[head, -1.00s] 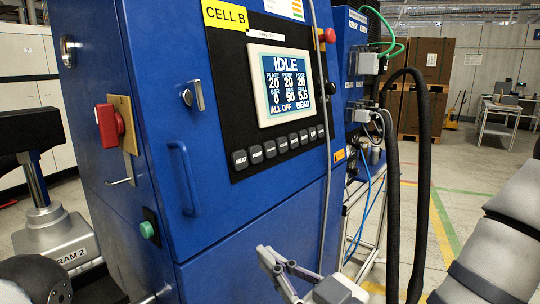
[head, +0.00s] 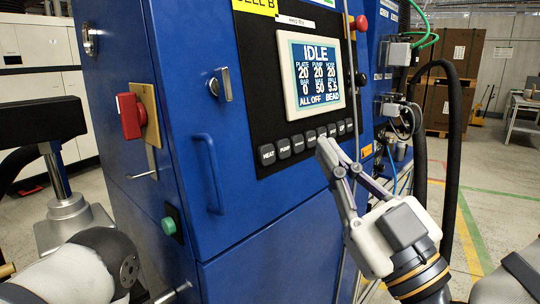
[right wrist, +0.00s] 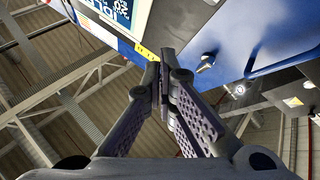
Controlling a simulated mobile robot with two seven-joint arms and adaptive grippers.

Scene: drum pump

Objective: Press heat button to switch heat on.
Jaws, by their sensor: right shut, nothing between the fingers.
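The heat button (head: 267,154) is the leftmost dark key in the row under the screen, labelled HEAT. The screen (head: 319,76) reads IDLE and ALL OFF. My right gripper (head: 325,147) is shut and empty, with its fingertips in front of the right half of the button row, well to the right of the heat button. I cannot tell whether it touches the panel. In the right wrist view the shut fingers (right wrist: 162,80) point up at the blue cabinet, and the button row is not clearly seen. My left gripper is not seen; part of my left arm shows at lower left.
The blue cabinet (head: 260,250) carries a handle (head: 210,172), a red switch (head: 130,115), a green button (head: 169,226) and a red knob (head: 361,23). A grey cable runs down right of the screen. Thick black hoses (head: 453,150) hang at the right.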

